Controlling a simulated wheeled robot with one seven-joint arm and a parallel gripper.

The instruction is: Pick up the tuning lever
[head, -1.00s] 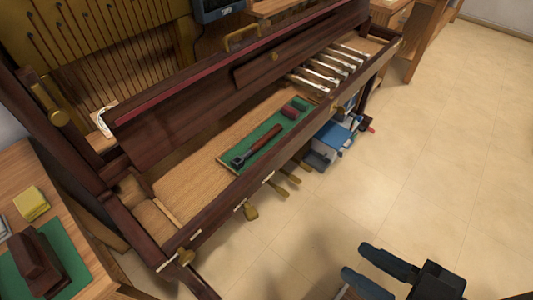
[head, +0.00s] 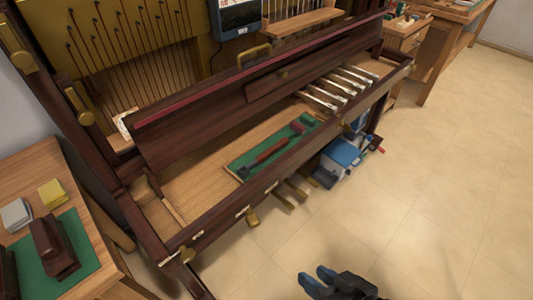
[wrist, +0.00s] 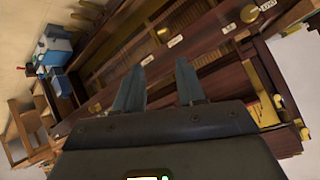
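The tuning lever (head: 268,154) has a brown handle and a dark head at its left end. It lies on a green mat (head: 237,162) inside the piano's key bed, behind the front rail. My gripper (head: 318,279) is in front of the piano, over the floor, well apart from the lever. In the wrist view its two fingers (wrist: 160,88) are spread with nothing between them, pointing toward the piano. I cannot make out the lever in the wrist view.
The piano's front rail (head: 222,222) stands between my gripper and the mat. Small dark red blocks (head: 298,127) lie on the mat's right end. A blue box (head: 342,152) sits below. Floor at the right is clear.

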